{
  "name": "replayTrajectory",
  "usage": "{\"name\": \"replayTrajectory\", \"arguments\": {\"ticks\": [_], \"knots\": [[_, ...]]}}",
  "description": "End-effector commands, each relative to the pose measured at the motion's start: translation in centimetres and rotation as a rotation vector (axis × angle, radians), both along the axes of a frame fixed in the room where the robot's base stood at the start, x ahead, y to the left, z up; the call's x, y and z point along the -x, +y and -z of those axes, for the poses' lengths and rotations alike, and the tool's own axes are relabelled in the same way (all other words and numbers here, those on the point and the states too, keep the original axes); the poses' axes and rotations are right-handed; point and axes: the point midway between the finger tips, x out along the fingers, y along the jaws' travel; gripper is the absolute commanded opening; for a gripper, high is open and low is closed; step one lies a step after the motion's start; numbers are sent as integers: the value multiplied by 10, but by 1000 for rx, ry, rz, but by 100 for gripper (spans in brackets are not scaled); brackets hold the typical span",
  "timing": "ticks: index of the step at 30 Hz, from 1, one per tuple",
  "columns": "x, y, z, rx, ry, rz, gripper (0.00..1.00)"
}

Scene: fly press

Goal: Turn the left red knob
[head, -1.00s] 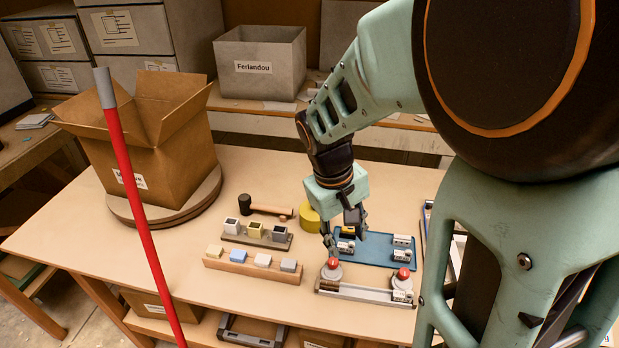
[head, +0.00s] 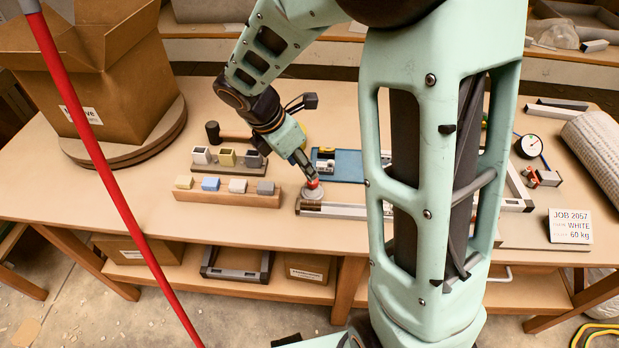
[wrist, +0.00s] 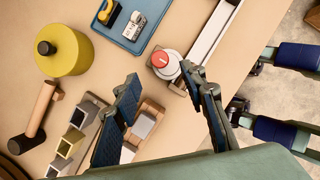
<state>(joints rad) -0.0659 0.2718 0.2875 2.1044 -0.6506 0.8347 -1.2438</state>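The left red knob (head: 313,184) is a red cap on a round pale base at the left end of a grey rail (head: 345,210) near the table's front edge. In the wrist view the knob (wrist: 160,58) shows just beyond the fingertips, roughly in line with the gap between them. My gripper (head: 308,172) slants down to the knob from the upper left; whether it touches is unclear. In the wrist view my gripper (wrist: 160,72) has its two fingers apart, with nothing held.
A wooden block rack (head: 228,198) stands left of the knob, with a hammer (head: 225,134) behind it. A blue tray (head: 348,166) lies just behind the rail. A yellow cylinder (wrist: 64,52) stands near the tray. A red pole (head: 90,140) crosses the left foreground.

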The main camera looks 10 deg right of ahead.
Motion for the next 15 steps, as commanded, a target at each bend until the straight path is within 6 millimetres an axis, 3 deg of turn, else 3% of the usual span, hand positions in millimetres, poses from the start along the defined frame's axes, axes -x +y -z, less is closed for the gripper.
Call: {"name": "replayTrajectory", "arguments": {"ticks": [1,6,15], "knots": [[-1,-4,13,1,5,1,39],[-6,-15,42,1,4,3,39],[-12,-25,68,-1,1,2,39]]}}
